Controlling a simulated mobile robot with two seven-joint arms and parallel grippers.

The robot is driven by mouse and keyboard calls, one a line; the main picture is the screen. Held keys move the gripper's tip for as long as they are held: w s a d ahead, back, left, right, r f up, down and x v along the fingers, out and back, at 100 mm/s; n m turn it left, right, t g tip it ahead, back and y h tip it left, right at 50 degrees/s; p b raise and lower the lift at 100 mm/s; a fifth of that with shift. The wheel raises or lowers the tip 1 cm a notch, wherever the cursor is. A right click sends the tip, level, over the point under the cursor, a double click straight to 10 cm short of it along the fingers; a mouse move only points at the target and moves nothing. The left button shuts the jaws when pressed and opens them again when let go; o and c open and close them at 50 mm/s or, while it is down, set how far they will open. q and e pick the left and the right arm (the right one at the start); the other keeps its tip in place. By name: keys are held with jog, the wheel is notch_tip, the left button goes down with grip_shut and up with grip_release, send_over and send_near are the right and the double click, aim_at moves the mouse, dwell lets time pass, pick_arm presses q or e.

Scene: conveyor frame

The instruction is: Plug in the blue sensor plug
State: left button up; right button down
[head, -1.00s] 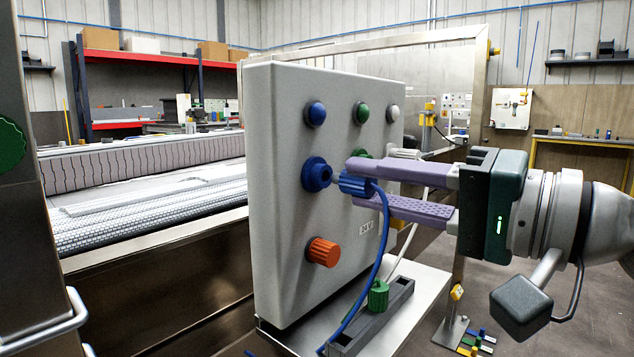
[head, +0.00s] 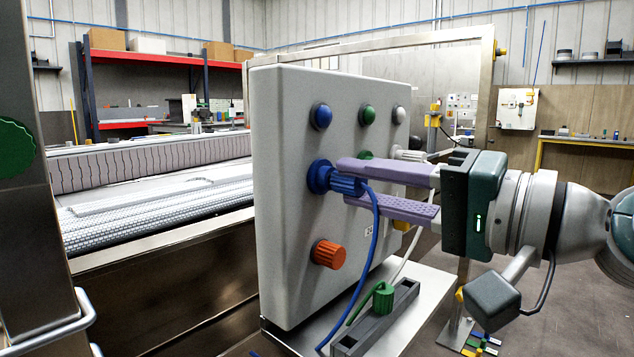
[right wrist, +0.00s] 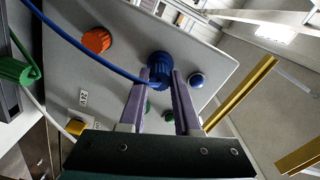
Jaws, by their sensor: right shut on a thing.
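The blue sensor plug (head: 347,186) is a ribbed blue cylinder with a blue cable (head: 374,255) hanging from it. Its front end meets the blue socket (head: 319,177) on the grey box face, with no clear gap; how deep it sits I cannot tell. My right gripper (head: 345,183) is shut on the plug from the right, with purple fingers above and below it. My left gripper is not in view.
A green plug (head: 384,297) stands in a dark holder (head: 405,300) on the shelf. The conveyor (head: 150,208) lies left.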

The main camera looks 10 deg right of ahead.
jog(key=shift+w+a, duration=0.25)
dwell(0.3)
jog(key=c, duration=0.5)
grip_release()
jog(key=shift+c, duration=0.2)
jog(key=b+v, duration=0.5)
jog(key=v, duration=0.4)
jog(key=shift+s+d, duration=0.25)
jog(key=shift+s, duration=0.1)
